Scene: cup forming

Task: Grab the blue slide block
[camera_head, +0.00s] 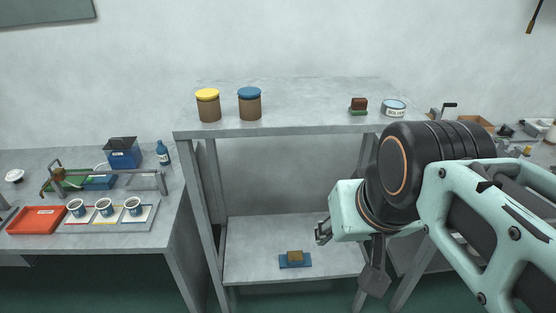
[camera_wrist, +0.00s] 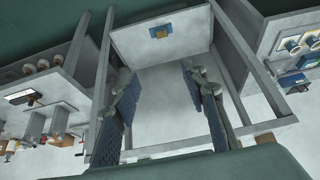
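A small blue block (camera_head: 284,264) lies flat on the lower shelf of the grey rack, with a tan piece on top of it. It shows small near the top of the wrist view (camera_wrist: 154,33), ahead of the fingers and clear of them. My gripper (camera_head: 322,232) is in front of the rack, up and right of the blue block in the head view. In the wrist view my gripper (camera_wrist: 161,76) has its two fingers spread wide apart with nothing between them. It is open and empty.
The rack's upper shelf (camera_head: 300,128) overhangs the lower shelf (camera_head: 250,262), and its legs stand at the sides. Yellow-lidded (camera_head: 208,106) and blue-lidded (camera_head: 250,105) jars stand on top. The left table holds a red tray (camera_head: 37,221) and cups. The lower shelf is otherwise clear.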

